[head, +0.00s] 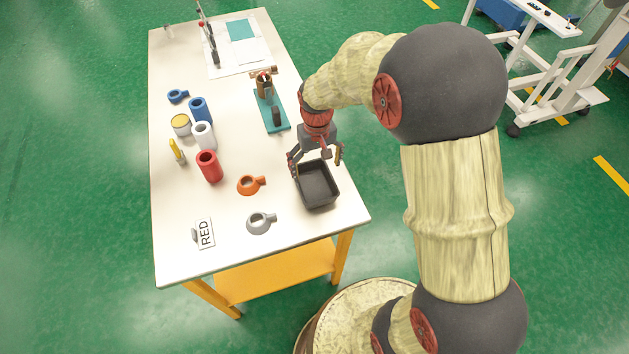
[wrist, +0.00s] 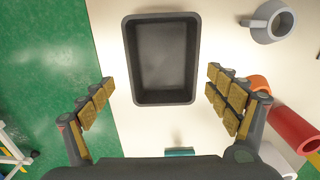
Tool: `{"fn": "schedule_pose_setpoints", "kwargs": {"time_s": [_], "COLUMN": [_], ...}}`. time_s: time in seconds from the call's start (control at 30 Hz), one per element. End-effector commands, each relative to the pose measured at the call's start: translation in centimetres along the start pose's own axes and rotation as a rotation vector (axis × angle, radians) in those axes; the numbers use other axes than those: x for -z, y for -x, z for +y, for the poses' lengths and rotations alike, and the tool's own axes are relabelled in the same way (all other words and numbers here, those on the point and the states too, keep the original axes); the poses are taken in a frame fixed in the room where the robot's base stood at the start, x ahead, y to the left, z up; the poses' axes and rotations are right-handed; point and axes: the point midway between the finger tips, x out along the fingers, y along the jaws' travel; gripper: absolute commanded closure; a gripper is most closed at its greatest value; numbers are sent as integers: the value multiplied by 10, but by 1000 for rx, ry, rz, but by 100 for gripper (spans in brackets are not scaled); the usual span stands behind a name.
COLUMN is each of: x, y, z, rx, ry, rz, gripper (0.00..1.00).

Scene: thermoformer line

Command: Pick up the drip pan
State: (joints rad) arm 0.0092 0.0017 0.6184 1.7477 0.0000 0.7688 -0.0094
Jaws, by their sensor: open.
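The drip pan is a dark grey rectangular tray (head: 329,197) near the right front corner of the table. It looks empty. My gripper (head: 316,163) is open above the pan's far end, with its fingers spread to the two sides. In the wrist view the pan (wrist: 162,99) lies ahead of and between the open fingers (wrist: 163,100), with a gap on each side. No contact between the fingers and the pan shows.
A red cylinder (head: 209,167) stands farther left. A teal stand (head: 272,112) is behind my gripper. A "RED" card (head: 206,233) lies at the front left.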

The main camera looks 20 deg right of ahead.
Motion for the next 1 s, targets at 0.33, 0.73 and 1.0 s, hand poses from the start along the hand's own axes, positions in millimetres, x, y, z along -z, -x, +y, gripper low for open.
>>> {"fn": "schedule_pose_setpoints", "kwargs": {"time_s": [0.33, 0.73, 1.0], "x": [1, 1, 2], "y": [-34, -81, -81], "z": [-1, -4, -4], "rx": [0, 0, 0], "ry": [0, -1, 0], "rz": [-7, -6, -4], "gripper": [0, 0, 2]}}
